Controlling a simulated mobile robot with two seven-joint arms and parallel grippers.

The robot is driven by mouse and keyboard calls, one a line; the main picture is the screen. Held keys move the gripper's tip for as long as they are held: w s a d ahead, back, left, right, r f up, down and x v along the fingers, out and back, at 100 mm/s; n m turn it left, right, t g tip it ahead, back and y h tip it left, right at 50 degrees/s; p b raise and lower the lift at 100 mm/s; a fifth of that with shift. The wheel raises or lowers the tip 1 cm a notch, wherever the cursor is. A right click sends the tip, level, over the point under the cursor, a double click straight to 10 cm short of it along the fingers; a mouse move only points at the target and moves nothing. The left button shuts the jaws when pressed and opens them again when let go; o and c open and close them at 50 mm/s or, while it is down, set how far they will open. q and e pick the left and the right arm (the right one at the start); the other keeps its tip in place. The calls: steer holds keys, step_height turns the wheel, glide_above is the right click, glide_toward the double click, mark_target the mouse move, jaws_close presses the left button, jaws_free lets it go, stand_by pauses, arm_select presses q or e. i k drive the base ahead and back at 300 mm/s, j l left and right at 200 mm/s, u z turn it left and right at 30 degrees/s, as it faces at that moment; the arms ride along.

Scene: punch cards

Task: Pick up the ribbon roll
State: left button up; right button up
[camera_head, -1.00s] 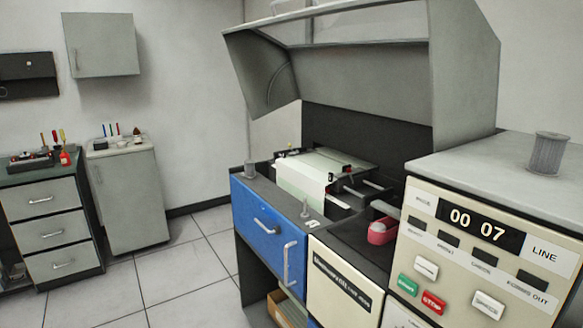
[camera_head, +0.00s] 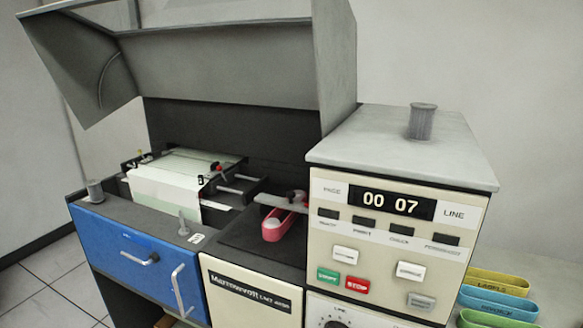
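A grey ribbed spool (camera_head: 422,121), which looks like a ribbon roll, stands upright on the grey top of the control cabinet (camera_head: 390,150). A smaller grey cylinder (camera_head: 95,191) stands at the left front corner of the printer, and I cannot tell whether it is also a roll. A pinkish-red rounded piece (camera_head: 278,222) lies in the dark bay left of the control cabinet. Neither of my grippers is in view.
The printer's grey hood is raised over the paper (camera_head: 165,185). A blue panel (camera_head: 135,262) with handles faces front left. The cabinet front has a display and buttons. Several coloured trays (camera_head: 497,305) sit at the lower right. The cabinet top around the spool is clear.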

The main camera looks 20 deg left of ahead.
mark_target(95, 189)
steer(key=j+z, duration=0.1)
steer(key=j, duration=0.35)
steer(key=k+j+z, duration=0.1)
steer(key=j, duration=0.4)
steer(key=j+z, duration=0.1)
steer(key=j, duration=0.35)
steer(key=k+j+z, duration=0.1)
steer(key=j, duration=0.35)
steer(key=k+j, duration=0.1)
steer(key=j, duration=0.35)
steer(key=k+j, duration=0.1)
steer(key=j, duration=0.4)
steer(key=k+j, duration=0.1)
steer(key=j, duration=0.35)
steer(key=k+j+z, duration=0.1)
steer(key=j, duration=0.4)
